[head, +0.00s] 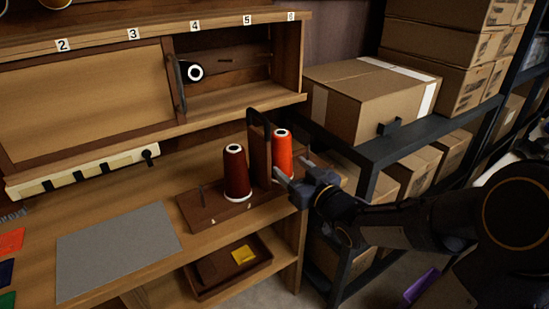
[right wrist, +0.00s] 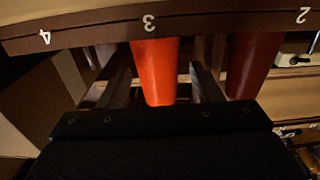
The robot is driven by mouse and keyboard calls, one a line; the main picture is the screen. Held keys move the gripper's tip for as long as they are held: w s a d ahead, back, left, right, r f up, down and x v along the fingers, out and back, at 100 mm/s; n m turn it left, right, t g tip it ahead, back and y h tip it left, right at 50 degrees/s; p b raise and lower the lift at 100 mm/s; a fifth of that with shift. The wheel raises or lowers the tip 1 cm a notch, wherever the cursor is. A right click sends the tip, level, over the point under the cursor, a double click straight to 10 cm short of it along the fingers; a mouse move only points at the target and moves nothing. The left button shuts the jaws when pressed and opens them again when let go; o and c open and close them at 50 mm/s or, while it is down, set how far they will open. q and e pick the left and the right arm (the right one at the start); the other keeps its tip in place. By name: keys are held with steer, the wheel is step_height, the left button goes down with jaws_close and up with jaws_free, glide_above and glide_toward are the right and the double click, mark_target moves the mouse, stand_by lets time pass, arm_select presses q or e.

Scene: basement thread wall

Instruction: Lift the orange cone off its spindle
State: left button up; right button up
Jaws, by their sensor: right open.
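The orange cone (head: 282,150) stands upright on the dark wooden spindle rack (head: 195,212), just right of the rack's upright handle panel (head: 260,150). Its spindle is hidden inside it. My right gripper (head: 291,170) reaches in from the right with its fingers apart at the cone's lower part. In the right wrist view the orange cone (right wrist: 154,72) lies between the two open fingers (right wrist: 162,85), with a visible gap on each side. I cannot tell any contact. My left gripper is not in view.
A dark red cone (head: 236,172) stands left of the handle panel, near a bare spindle (head: 202,196). A grey mat (head: 118,250) lies on the bench. A cardboard box (head: 370,95) sits on the shelf to the right. A tray (head: 225,280) with a yellow piece is below the bench top.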

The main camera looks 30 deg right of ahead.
mark_target(288, 163)
steer(key=w, duration=0.6)
steer(key=shift+b, duration=0.3)
steer(key=c, duration=0.8)
step_height(288, 163, up, 18)
steer(key=p, duration=0.6)
